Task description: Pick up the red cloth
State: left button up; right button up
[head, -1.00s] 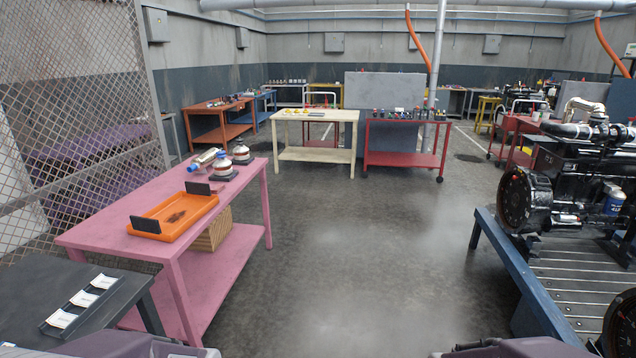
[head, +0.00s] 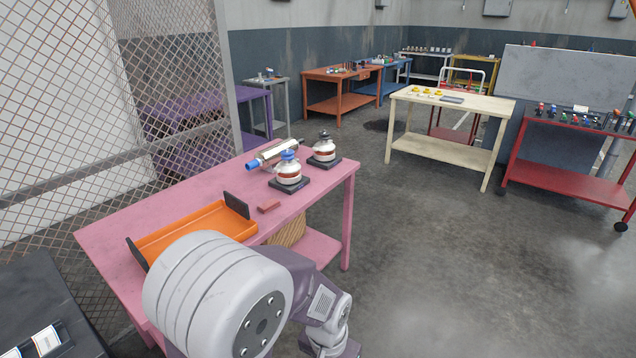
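A small flat dark-red piece (head: 269,207) lies on the pink table (head: 190,190), just right of the orange tray (head: 200,224). It may be the folded red cloth, but it is too small to be sure. One of my arms rises at the bottom centre, in front of the table, and covers the tray's near part. Its wrist reaches down to the bottom edge right of the table. No gripper fingers show, and nothing is seen touching the red piece.
A dark table (head: 50,300) is at the lower left. A mesh fence (head: 170,90) stands behind. Floor to the right is clear.

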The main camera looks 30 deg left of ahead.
aim_at(270, 204)
jog(key=i+u, duration=0.35)
jog(key=i, duration=0.15)
jog(key=i+l+u, duration=0.3)
jog(key=i, duration=0.2)
jog(key=i+l+u, duration=0.2)
jog(key=i+u, duration=0.15)
jog(key=i, duration=0.15)
jog(key=i+u, duration=0.2)
jog(key=u, duration=0.25)
jog(key=i+l+u, duration=0.1)
jog(key=u, duration=0.35)
jog(key=i+l+u, duration=0.2)
jog(key=u, duration=0.25)
jog(key=i+l+u, duration=0.2)
jog(key=u, duration=0.25)
jog(key=i+l+u, duration=0.15)
jog(key=l+u, duration=0.15)
jog(key=u, duration=0.15)
jog(key=i+l+u, duration=0.1)
jog(key=l+u, duration=0.15)
jog(key=u, duration=0.2)
jog(key=l+u, duration=0.3)
jog(key=u, duration=0.15)
jog(key=l+u, duration=0.35)
jog(key=i+l, duration=0.05)
jog(key=l, duration=0.05)
